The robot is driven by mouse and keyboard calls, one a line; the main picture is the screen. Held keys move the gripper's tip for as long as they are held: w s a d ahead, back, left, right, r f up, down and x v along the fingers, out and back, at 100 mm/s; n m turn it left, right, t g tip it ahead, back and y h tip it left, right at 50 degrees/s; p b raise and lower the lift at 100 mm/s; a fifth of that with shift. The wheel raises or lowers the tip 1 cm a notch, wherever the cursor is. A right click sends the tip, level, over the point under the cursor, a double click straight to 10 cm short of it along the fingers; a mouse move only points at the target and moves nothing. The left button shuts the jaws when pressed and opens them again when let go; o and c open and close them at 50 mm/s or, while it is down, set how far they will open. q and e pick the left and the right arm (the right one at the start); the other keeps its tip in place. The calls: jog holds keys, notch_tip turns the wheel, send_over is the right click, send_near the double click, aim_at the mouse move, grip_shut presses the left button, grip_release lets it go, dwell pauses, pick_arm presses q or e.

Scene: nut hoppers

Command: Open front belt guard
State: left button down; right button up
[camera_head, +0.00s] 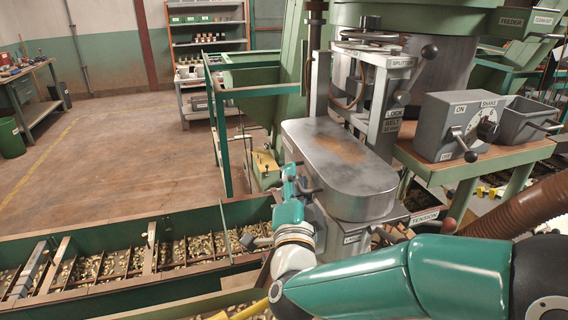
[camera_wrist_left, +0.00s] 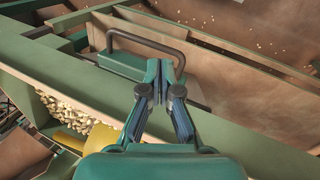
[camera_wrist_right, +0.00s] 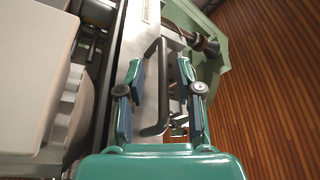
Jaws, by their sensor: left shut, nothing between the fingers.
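The front belt guard (camera_head: 335,160) is a grey, rounded metal cover with a rusty patch on top, in the middle of the head view. My right gripper (camera_head: 300,182) is at its left side. In the right wrist view, my right gripper (camera_wrist_right: 160,68) is open, with a dark bar handle (camera_wrist_right: 156,90) between its fingers and gaps showing beside it. The handle is on a grey metal face (camera_wrist_right: 130,60). My left gripper (camera_wrist_left: 165,75) is shut and empty, near another dark handle (camera_wrist_left: 150,40) on green metalwork; it is not visible in the head view.
A control box (camera_head: 455,120) with a dial is at the right. A green trough (camera_head: 120,240) holding nuts runs along the front left. Open floor (camera_head: 120,150) lies beyond it.

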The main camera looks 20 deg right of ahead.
pick_arm(q)
jog(key=shift+w+d+r, duration=0.15)
jog(key=shift+w+d, duration=0.05)
jog(key=shift+w, duration=0.05)
pick_arm(e)
jog(key=shift+w+d, duration=0.1)
jog(key=shift+w, duration=0.15)
jog(key=shift+c, duration=0.6)
jog(key=shift+a, duration=0.2)
grip_shut()
